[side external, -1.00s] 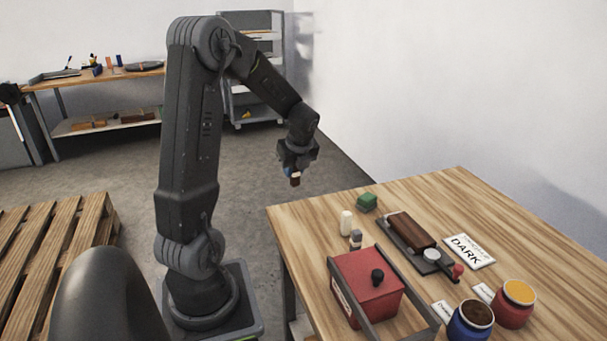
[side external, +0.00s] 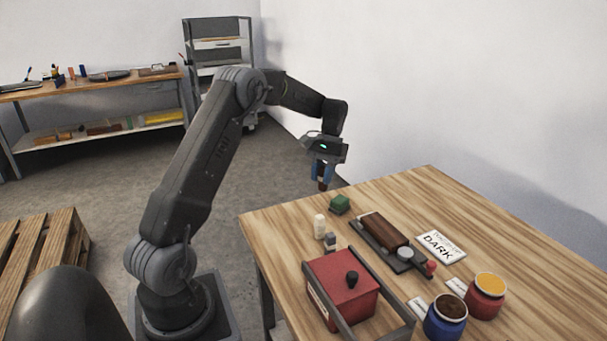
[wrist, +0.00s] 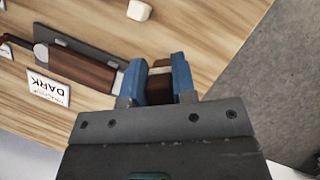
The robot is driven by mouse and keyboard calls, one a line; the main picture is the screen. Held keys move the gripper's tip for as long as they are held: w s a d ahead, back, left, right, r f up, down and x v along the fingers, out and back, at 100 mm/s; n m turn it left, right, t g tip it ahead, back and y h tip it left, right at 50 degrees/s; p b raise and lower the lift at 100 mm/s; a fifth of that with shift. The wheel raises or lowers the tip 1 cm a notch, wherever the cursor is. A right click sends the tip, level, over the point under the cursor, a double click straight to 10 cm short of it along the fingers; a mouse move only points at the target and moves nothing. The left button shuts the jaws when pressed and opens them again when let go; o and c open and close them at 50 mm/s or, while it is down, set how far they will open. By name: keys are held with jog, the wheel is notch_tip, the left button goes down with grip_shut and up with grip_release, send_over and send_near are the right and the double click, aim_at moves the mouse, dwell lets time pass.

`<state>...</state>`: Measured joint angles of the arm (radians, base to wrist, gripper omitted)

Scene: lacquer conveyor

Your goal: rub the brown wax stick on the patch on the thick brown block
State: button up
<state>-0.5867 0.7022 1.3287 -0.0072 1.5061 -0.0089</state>
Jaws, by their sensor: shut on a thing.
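My gripper (side external: 322,172) has blue fingers and is shut on the brown wax stick (side external: 323,185), in the air by the far edge of the table. In the wrist view my gripper (wrist: 160,72) pinches the brown wax stick (wrist: 160,88), which has a pale band. The thick brown block (side external: 384,231) lies in a dark holder (side external: 366,241) on the table, to the right of and below my gripper in the side view. The block also shows at left in the wrist view (wrist: 82,74), apart from the stick. I cannot make out the patch on it.
A round pale disc (side external: 405,253) and a red knob (side external: 431,267) sit at the holder's near end. A DARK card (side external: 441,246) lies beside it.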

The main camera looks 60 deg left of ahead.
jog(key=w+d+n+t, duration=0.7)
jog(key=w+d+n, duration=0.4)
jog(key=n, duration=1)
jog(key=shift+w+a+f, duration=0.1)
jog(key=shift+a+f, duration=0.05)
jog(key=shift+f, duration=0.8)
jog(key=shift+w+a+f, duration=0.15)
jog(key=shift+f, duration=0.8)
jog(key=shift+w+a+f, duration=0.1)
jog(key=shift+a+f, duration=0.05)
jog(key=shift+f, duration=0.8)
jog(key=shift+d+f, duration=0.4)
jog(key=shift+f, duration=0.25)
jog(key=shift+d, duration=2.6)
jog(key=shift+a, duration=3.15)
jog(key=shift+w+d+r, duration=0.1)
jog(key=shift+r, duration=0.7)
notch_tip(320, 180, up, 6)
jog(key=shift+r, duration=0.2)
